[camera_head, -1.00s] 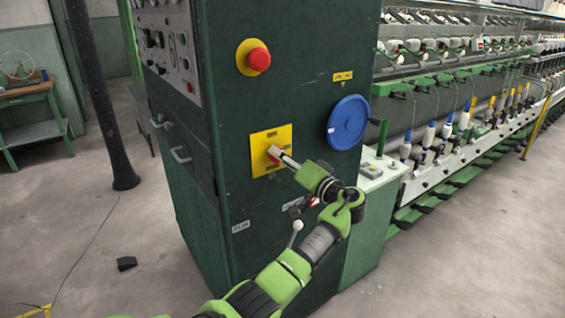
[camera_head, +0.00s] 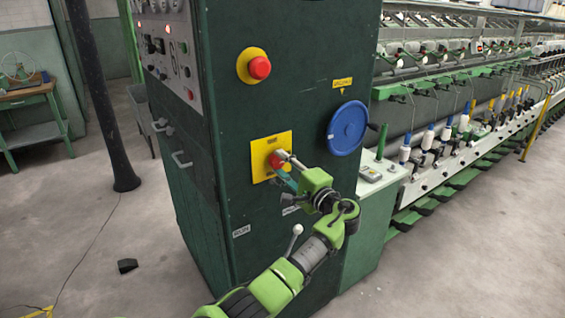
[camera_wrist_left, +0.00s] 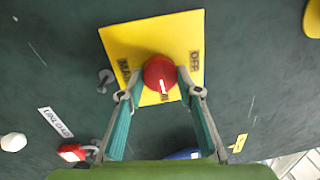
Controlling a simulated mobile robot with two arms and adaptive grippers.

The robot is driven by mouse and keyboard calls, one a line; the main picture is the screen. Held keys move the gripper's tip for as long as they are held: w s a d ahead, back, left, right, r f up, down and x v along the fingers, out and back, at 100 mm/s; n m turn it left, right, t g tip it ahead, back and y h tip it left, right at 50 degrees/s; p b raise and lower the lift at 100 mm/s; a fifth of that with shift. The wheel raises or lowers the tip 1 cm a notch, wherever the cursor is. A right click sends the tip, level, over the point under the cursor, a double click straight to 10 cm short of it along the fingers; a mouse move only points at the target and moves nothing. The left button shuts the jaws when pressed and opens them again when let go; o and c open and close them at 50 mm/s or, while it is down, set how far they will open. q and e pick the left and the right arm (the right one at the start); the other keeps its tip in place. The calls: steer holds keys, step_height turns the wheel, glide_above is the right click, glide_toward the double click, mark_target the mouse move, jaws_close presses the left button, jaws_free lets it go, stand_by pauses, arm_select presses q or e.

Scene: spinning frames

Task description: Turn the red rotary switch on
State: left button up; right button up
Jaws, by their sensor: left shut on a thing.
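The red rotary switch (camera_head: 276,160) sits on a yellow plate (camera_head: 264,143) on the dark green cabinet. In the left wrist view the round red knob (camera_wrist_left: 160,74) carries a white line, which points toward the plate's bottom edge in that picture. An "OFF" label shows on the right of the plate (camera_wrist_left: 137,38); a label below the knob is hard to read. My left gripper (camera_head: 287,168) is shut on the knob, with one finger on each side, as the left wrist view (camera_wrist_left: 160,88) shows. My right gripper is out of view.
A red push button (camera_head: 260,68) sits above the plate. A blue handwheel (camera_head: 347,127) is to the right. A ball-ended lever (camera_head: 296,231) and a small red-tipped part (camera_wrist_left: 72,152) are below. The spinning frame (camera_head: 450,140) stands at right; floor is free in front.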

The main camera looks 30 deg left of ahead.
arm_select(q)
steer(key=shift+m, duration=0.6)
steer(key=o, duration=1.1)
steer(key=shift+w, duration=0.1)
steer(key=shift+d, duration=0.1)
steer(key=v, duration=1.2)
